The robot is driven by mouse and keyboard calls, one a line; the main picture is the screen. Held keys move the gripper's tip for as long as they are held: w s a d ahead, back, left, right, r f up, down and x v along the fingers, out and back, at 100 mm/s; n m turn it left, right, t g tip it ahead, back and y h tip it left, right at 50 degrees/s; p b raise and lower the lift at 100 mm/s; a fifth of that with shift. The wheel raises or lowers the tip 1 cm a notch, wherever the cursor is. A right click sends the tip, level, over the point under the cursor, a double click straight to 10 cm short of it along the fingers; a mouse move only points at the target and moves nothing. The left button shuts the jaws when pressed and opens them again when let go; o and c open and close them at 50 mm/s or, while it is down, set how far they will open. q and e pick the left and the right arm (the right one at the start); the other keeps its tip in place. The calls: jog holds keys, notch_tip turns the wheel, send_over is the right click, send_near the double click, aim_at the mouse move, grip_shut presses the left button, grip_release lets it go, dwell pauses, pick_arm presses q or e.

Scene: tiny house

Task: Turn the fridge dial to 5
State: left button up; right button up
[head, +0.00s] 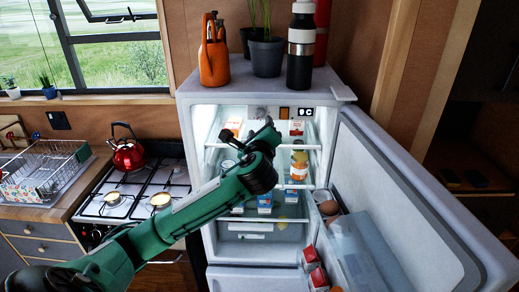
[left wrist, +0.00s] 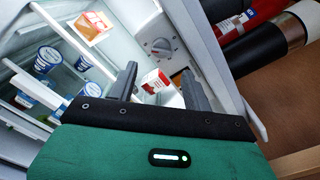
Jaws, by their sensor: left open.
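The fridge (head: 190,150) stands with its door (head: 420,190) swung open to the right. The fridge dial (left wrist: 160,45) is a round grey knob on a light panel at the top inside of the fridge; its numbers are too small to read. In the head view the dial (head: 258,112) shows faintly above my gripper. My left gripper (head: 265,135) reaches into the upper part of the fridge. In the left wrist view its two fingers (left wrist: 158,78) are apart, pointing toward the dial, with a gap to it. My right gripper is not in view.
A red and white carton (left wrist: 154,82) shows between the fingers, and yogurt cups (left wrist: 48,58) stand on the shelves. A stove with a red kettle (head: 127,153) is left.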

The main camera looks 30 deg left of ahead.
pick_arm(q)
jog(key=b+v, duration=0.2)
jog(key=v, duration=0.5)
jog(key=shift+s+d, duration=0.2)
